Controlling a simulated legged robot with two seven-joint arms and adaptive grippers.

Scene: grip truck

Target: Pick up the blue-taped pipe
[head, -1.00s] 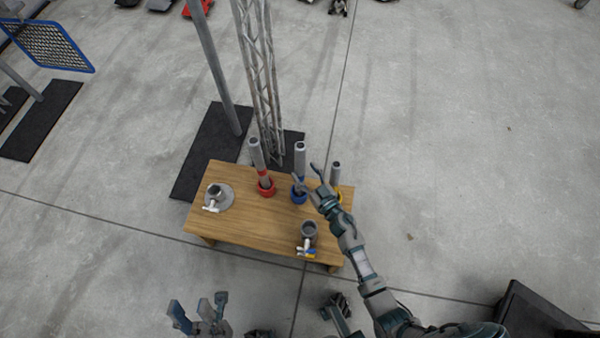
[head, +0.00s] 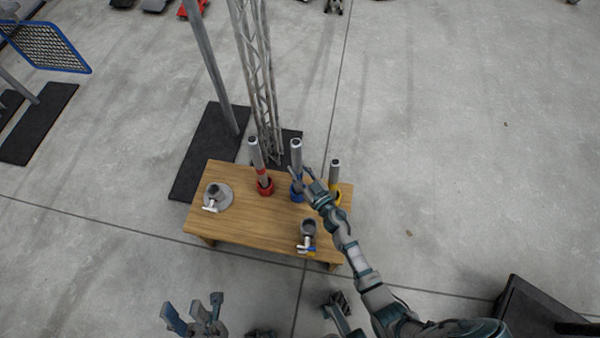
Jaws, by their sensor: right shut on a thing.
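The blue-taped pipe (head: 296,155) is a grey tube standing upright in a blue ring holder (head: 297,197) at the back of the wooden table (head: 250,222). My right gripper (head: 299,173) reaches in from the lower right and is shut on the pipe, at about the height of its tape. The fingers partly hide the tape and the lower part of the pipe. My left gripper (head: 194,314) is at the bottom left, away from the table, with its fingers spread apart and empty.
A red-taped pipe (head: 256,160) in a red holder stands to the left, and a yellow-taped pipe (head: 334,172) to the right. Two grey fittings with valves, one left (head: 216,196) and one front right (head: 308,230), also sit on the table. A lattice mast (head: 258,85) rises behind.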

